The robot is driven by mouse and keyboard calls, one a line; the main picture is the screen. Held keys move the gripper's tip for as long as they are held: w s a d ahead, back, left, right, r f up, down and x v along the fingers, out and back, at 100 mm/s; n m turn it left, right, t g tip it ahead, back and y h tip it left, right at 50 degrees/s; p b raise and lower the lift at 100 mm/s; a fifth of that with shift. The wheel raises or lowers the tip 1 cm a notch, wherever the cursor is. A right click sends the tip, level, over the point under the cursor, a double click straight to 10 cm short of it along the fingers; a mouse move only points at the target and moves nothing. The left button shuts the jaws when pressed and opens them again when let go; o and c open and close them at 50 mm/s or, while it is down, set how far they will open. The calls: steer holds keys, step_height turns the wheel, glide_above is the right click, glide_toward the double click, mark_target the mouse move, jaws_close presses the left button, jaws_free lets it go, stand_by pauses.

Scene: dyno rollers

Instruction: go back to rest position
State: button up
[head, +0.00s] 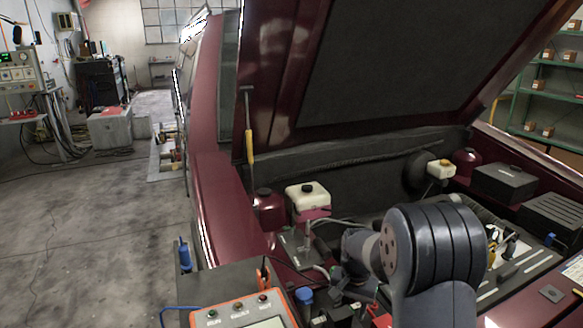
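My arm reaches up from the bottom right of the head view, with a large dark rounded joint in front of the engine bay. A smaller grey arm part shows to the left of this joint, low over the engine bay. My gripper's fingers cannot be made out; the arm and the clutter around it hide that area. I cannot see whether the gripper holds anything.
A dark red car (206,190) stands with its hood (400,60) raised over the engine bay. An orange-framed meter (245,313) is at bottom. Open floor (100,240) lies left.

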steer(key=n+b, duration=0.1)
steer(key=n, duration=0.4)
step_height(320, 180, up, 9)
steer(key=p, duration=0.1)
stand_by(0.4)
steer(key=shift+n, duration=0.3)
